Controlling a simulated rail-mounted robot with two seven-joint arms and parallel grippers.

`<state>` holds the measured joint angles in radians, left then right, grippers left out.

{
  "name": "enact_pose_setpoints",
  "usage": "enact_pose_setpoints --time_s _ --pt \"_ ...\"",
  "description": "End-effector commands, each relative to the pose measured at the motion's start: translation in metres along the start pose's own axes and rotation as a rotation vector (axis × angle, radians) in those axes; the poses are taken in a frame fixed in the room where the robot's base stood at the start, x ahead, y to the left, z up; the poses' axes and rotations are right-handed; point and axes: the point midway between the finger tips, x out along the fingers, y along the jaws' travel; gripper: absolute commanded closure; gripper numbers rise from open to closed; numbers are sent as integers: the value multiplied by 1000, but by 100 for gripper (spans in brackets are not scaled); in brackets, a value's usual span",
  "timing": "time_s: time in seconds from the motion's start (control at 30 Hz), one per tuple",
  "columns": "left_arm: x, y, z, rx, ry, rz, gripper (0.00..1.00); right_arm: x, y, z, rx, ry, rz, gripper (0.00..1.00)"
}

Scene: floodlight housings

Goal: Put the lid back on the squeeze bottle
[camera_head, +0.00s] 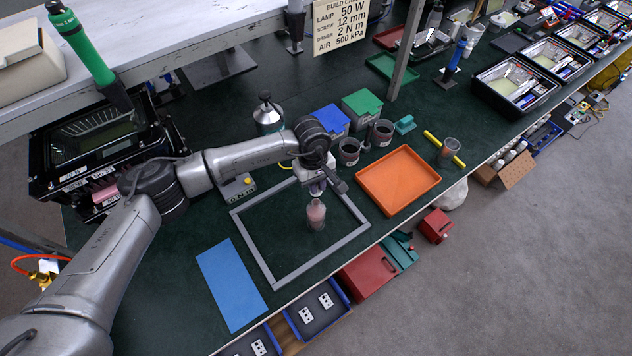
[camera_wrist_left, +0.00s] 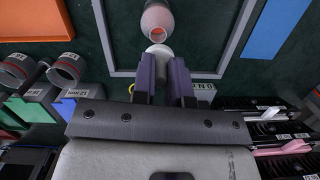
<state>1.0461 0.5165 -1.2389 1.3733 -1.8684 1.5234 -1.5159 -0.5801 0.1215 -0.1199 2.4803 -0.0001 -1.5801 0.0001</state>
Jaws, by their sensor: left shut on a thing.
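The squeeze bottle (camera_head: 316,215), pinkish and translucent, stands upright inside the grey square frame on the green bench. It also shows at the top of the left wrist view (camera_wrist_left: 157,18). My left gripper (camera_head: 316,188) is just above the bottle, pointing down. In the left wrist view its purple fingers (camera_wrist_left: 165,70) are shut on a small white lid (camera_wrist_left: 159,49). The lid appears close to the bottle's mouth; I cannot tell whether they touch. The gripper hides the bottle's top in the head view. My right gripper is not in view.
The grey frame (camera_head: 244,247) surrounds the bottle. An orange tray (camera_head: 398,181) lies to the right, and a blue mat (camera_head: 231,285) to the left. Grey cups (camera_head: 349,151), blue and green bins (camera_head: 362,102) and a metal canister (camera_head: 268,115) stand behind.

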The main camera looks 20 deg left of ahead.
Motion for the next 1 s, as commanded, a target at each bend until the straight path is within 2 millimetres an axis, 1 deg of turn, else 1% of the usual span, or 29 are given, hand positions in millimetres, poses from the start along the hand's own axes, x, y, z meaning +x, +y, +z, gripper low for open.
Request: enact_pose_setpoints --time_s 0.47,0.5,0.6,0.8,1.0 --pt "37 0 -6 -3 -1 0 100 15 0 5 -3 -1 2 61" --pt "43 0 -7 -2 0 1 100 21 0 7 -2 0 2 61" --pt "50 0 -8 -2 0 0 100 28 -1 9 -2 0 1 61" --pt "58 0 -9 -3 0 0 100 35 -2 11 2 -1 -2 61" --pt "57 0 -9 -3 0 1 100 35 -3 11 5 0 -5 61"
